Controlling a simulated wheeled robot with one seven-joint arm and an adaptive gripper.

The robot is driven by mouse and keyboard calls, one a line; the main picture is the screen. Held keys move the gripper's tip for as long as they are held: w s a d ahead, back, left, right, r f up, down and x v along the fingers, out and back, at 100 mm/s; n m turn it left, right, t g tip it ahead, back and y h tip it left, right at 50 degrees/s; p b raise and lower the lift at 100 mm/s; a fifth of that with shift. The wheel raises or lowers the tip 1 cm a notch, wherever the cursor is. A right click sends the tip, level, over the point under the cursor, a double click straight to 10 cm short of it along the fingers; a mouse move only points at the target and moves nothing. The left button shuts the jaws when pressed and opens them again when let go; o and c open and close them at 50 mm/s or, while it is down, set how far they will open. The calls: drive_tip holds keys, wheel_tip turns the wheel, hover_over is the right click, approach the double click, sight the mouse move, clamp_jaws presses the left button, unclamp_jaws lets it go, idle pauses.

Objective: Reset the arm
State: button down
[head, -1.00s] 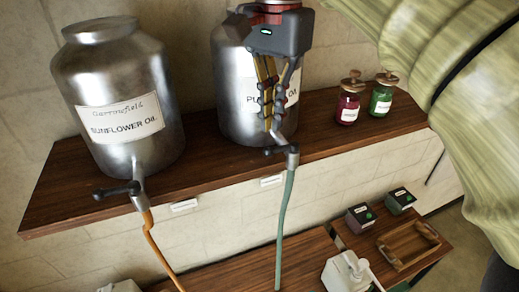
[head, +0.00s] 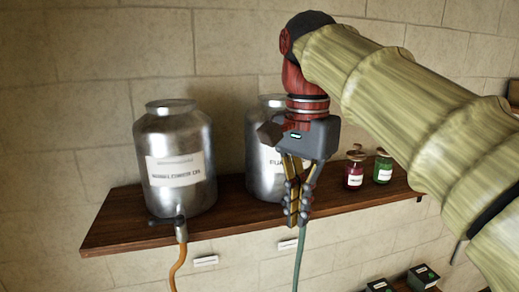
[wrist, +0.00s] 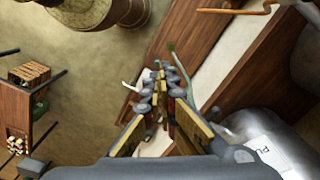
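My gripper (head: 295,219) hangs downward in front of the right metal canister (head: 259,150), on the front side of the shelf. Its grey knuckled fingers with yellow parts are close together, and they also show in the wrist view (wrist: 163,76). Whether the tips touch is not clear. I see nothing held between them. The right canister's label is partly covered by my gripper, and its tap is hidden behind the fingers. A green hose (head: 299,262) hangs below the fingertips.
The left canister (head: 177,200) stands on the wooden shelf (head: 115,228), with an orange hose (head: 177,268) below its tap. A red jar (head: 354,174) and a green jar (head: 382,170) stand to the right. Dark boxes (head: 423,276) are lower right. The wall above the canisters is clear.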

drive_tip(key=w+f+n+t+b, duration=0.1)
drive_tip(key=w+f+n+b, duration=0.2)
drive_tip(key=f, duration=0.4)
drive_tip(key=w+f+n+t+b, duration=0.1)
drive_tip(key=w+f+n, duration=0.25)
drive_tip(key=f, duration=0.35)
drive_tip(key=s+d+f+t+b, duration=0.1)
drive_tip(key=s+d+f+b, duration=0.3)
drive_tip(key=f+b, duration=0.6)
drive_tip(key=s+d+f+n+t+b, duration=0.1)
drive_tip(key=s+d+f+b, duration=0.3)
drive_tip(key=f, duration=1.7)
drive_tip(key=s+d+f+n+t+b, duration=0.1)
drive_tip(key=s+d+f+b, duration=0.3)
drive_tip(key=s+f+b, duration=0.6)
wheel_tip(320, 180, down, 7)
drive_tip(key=b, duration=0.7)
drive_tip(key=shift+r+t, duration=0.15)
drive_tip(key=shift+t, duration=0.15)
